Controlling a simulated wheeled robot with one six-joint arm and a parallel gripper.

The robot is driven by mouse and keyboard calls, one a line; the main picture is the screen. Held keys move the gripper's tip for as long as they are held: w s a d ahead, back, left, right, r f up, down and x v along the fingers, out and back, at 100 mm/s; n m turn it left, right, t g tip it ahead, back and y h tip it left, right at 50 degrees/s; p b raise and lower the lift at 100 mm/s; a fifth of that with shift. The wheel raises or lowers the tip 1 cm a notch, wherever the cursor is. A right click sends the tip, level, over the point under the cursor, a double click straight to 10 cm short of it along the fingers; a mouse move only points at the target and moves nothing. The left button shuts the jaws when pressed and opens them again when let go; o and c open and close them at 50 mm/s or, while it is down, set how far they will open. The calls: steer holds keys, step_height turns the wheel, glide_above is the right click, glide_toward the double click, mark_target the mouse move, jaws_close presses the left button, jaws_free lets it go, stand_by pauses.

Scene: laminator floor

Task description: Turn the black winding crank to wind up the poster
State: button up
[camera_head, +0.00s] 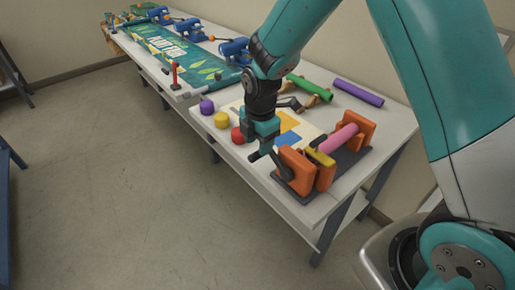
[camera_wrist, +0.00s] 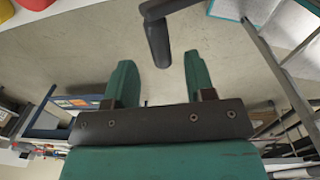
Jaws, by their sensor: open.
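The black winding crank (camera_head: 283,167) is at the near left side of an orange stand (camera_head: 297,172) with a pink roller (camera_head: 338,138). In the wrist view the crank's dark handle (camera_wrist: 157,42) reaches toward the space between my fingertips. My gripper (camera_head: 262,150) is open, just left of the stand and close to the crank. My two green fingers (camera_wrist: 157,76) are apart with nothing held between them. A pale sheet with coloured shapes (camera_head: 289,139) lies behind the stand. A green lettered poster (camera_head: 178,50) lies farther along the table.
Purple (camera_head: 206,107), yellow (camera_head: 221,120) and red (camera_head: 238,135) round pieces line the table's left edge. A green roll (camera_head: 309,88) and a purple roll (camera_head: 358,93) lie behind. Blue clamps (camera_head: 187,30) stand at the far end.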

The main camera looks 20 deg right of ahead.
steer(key=shift+w+f, duration=0.1)
steer(key=shift+f, duration=1.8)
jaws_close()
